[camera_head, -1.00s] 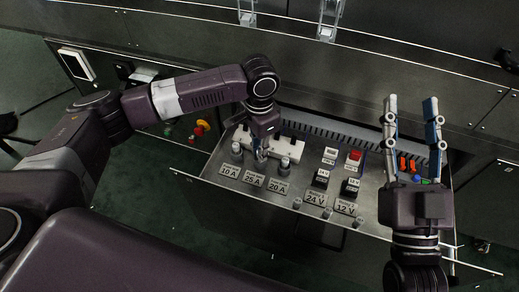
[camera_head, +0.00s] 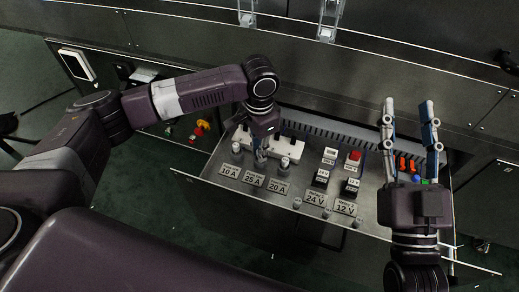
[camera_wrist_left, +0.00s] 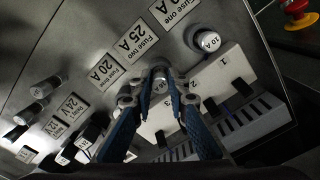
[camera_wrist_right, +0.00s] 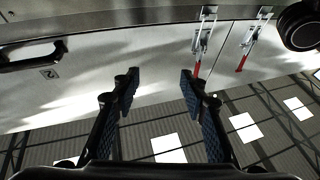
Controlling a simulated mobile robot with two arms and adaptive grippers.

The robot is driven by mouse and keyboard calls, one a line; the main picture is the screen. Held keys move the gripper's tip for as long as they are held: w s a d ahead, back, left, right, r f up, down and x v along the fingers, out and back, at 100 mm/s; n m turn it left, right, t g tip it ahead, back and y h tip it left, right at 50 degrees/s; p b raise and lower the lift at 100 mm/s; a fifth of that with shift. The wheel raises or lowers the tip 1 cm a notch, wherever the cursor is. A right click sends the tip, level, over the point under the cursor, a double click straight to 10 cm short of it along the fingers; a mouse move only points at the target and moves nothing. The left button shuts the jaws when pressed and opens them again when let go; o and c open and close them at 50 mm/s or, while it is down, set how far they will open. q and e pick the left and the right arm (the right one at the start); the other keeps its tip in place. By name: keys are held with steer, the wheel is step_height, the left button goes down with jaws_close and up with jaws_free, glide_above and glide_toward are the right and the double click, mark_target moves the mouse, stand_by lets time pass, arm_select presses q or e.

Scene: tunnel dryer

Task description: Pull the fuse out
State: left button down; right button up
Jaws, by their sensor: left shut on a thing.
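My left gripper (camera_head: 261,151) points down at the fuse row in the open drawer. It is shut on the middle fuse (camera_wrist_left: 160,74), the grey round-topped one by the "Fuse two 25 A" label (camera_wrist_left: 138,42). The fingers hide much of this fuse, and I cannot tell whether it is still seated. The 10 A fuse (camera_wrist_left: 206,40) stands free beside it and also shows in the head view (camera_head: 237,147). The 20 A fuse (camera_head: 284,163) stands on the other side. My right gripper (camera_head: 408,108) is open and empty, raised over the drawer's right part; it also shows in the right wrist view (camera_wrist_right: 158,82).
White numbered blocks (camera_head: 290,147) stand behind the fuses. Black switches (camera_head: 320,178), a red button (camera_head: 354,156) and the 24 V and 12 V labels lie to the right. A yellow-and-red knob (camera_head: 203,126) sits left of the drawer. The cabinet wall (camera_head: 330,60) rises behind.

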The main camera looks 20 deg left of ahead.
steer(key=shift+w+d+f+g+h+p, duration=0.1)
steer(key=shift+w+f+g+h+p, duration=0.2)
steer(key=shift+f, duration=0.4)
steer(key=shift+w+a+f+g+h+b, duration=0.15)
steer(key=shift+f+g, duration=0.2)
steer(key=shift+f, duration=0.4)
steer(key=shift+w+d+f+g+h+p, duration=0.15)
steer(key=shift+w+f+g+p, duration=0.15)
steer(key=shift+f, duration=0.4)
stand_by(1.4)
steer(key=shift+w+d+f+g+h+p, duration=0.1)
steer(key=shift+d+f+g+h+p, duration=0.1)
steer(key=shift+f+g, duration=0.65)
steer(key=shift+d+f+g+h+p, duration=0.1)
steer(key=shift+f+g+h+p, duration=0.15)
steer(key=shift+f, duration=1)
stand_by(1.7)
